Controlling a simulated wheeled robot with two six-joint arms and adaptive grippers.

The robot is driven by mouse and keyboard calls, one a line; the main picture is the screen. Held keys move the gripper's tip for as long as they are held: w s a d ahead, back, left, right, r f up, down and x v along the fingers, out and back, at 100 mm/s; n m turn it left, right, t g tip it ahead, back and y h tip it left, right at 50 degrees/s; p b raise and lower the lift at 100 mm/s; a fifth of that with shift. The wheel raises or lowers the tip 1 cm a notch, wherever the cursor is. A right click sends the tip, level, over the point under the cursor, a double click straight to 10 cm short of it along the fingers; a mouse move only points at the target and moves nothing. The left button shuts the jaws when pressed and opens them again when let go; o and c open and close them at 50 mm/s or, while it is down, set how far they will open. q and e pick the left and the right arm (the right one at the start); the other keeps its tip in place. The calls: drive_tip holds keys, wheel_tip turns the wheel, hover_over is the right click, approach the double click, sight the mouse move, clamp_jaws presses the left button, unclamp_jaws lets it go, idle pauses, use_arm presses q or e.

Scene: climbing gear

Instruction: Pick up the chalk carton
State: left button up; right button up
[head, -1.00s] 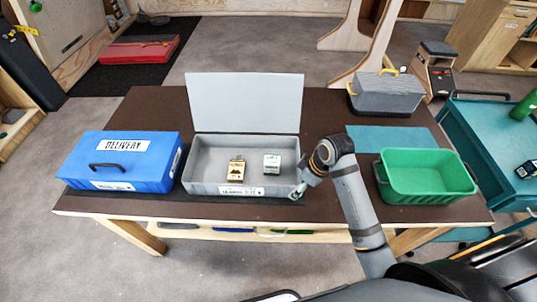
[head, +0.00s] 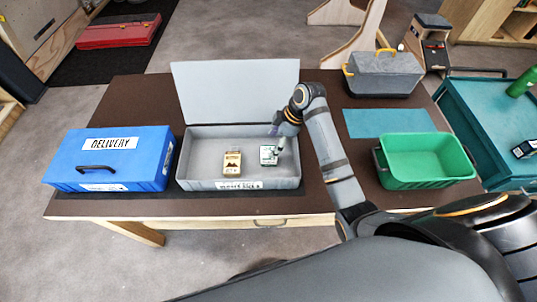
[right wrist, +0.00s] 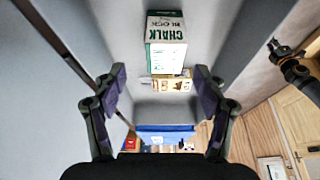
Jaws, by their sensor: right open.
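The chalk carton (head: 267,156), white with green, stands inside the open grey box (head: 205,184), to the right of a tan and dark carton (head: 232,164). In the right wrist view the chalk carton (right wrist: 166,42) reads "block chalk" and lies beyond the fingertips, centred between them. My right gripper (head: 277,143) is over the box, close to the carton's right side in the head view. Its two fingers (right wrist: 160,84) are spread and hold nothing. My left gripper is not in view.
The grey lid (head: 235,92) stands up at the box's back. A blue delivery box (head: 120,160) sits left, a green bin (head: 430,165) right, and a grey toolbox (head: 385,75) behind. A teal mat (head: 388,123) lies bare. The grey box's walls surround the cartons.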

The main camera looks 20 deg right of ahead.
sight(269, 151)
drive_tip(key=shift+s+a+f+p, duration=0.1)
drive_tip(key=shift+a+f+p, duration=0.15)
drive_tip(key=shift+f, duration=0.2)
drive_tip(key=shift+s+a+f+p, duration=0.1)
drive_tip(key=shift+a+f+p, duration=0.05)
drive_tip(key=shift+f+p, duration=0.25)
drive_tip(key=x, duration=0.2)
drive_tip(key=shift+a+f, duration=0.1)
drive_tip(key=shift+f, duration=0.2)
drive_tip(key=shift+w+f, duration=0.1)
drive_tip(key=shift+f, duration=0.2)
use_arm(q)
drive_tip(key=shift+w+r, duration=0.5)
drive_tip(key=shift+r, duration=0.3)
use_arm(e)
drive_tip(key=shift+r, duration=0.1)
drive_tip(key=c, duration=1.3)
